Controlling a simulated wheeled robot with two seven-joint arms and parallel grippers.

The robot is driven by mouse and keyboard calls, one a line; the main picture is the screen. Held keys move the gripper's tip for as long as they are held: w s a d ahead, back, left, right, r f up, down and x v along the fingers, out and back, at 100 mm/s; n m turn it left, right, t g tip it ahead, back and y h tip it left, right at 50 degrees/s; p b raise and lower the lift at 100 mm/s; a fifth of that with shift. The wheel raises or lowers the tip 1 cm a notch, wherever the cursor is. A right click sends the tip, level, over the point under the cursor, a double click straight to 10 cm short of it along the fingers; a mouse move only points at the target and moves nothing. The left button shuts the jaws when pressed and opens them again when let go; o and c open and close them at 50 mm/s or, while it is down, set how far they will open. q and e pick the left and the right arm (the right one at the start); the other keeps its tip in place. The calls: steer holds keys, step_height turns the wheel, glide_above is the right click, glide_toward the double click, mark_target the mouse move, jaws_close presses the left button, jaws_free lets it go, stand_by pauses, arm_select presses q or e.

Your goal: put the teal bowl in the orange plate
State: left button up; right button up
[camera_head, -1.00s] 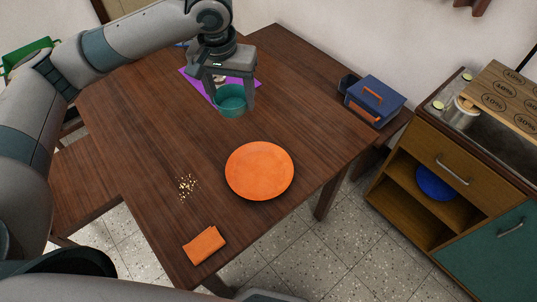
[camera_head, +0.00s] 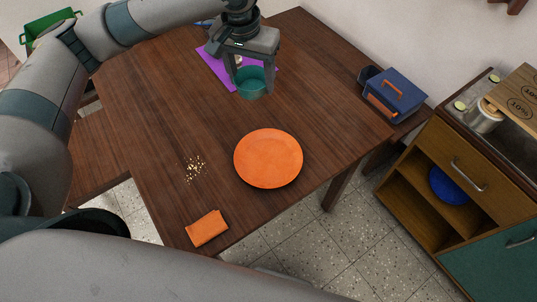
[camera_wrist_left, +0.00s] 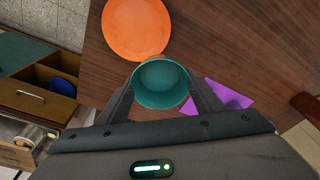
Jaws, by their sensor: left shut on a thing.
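The teal bowl (camera_head: 250,83) is between the fingers of my left gripper (camera_head: 254,88), which is shut on it. In the head view it is near the back of the table, in front of the purple mat. The left wrist view shows the bowl's open top (camera_wrist_left: 160,84) between the two fingers. The orange plate (camera_head: 268,158) lies flat and empty on the wooden table, nearer the front and slightly right of the bowl. It also shows in the left wrist view (camera_wrist_left: 136,27), beyond the bowl. My right gripper is not in view.
A purple mat (camera_head: 216,68) lies at the back of the table (camera_head: 150,105). Crumbs (camera_head: 194,168) and a folded orange cloth (camera_head: 207,228) lie left of the plate. A blue toolbox (camera_head: 393,95) stands at the right. The table between bowl and plate is clear.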

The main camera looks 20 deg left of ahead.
mark_target(268, 160)
arm_select(q)
steer(key=s+d+f+m+g+h, duration=0.1)
steer(key=s+d+f+m, duration=0.4)
steer(key=m, duration=0.5)
steer(key=s+d+f+m+g, duration=0.1)
steer(key=s+d+f+m, duration=0.5)
steer(key=s+m, duration=0.4)
steer(key=shift+f+m+h, duration=0.3)
steer(key=shift+f+h, duration=0.1)
steer(key=shift+f, duration=0.05)
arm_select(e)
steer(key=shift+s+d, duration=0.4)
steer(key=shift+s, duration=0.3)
arm_select(q)
steer(key=shift+w, duration=0.1)
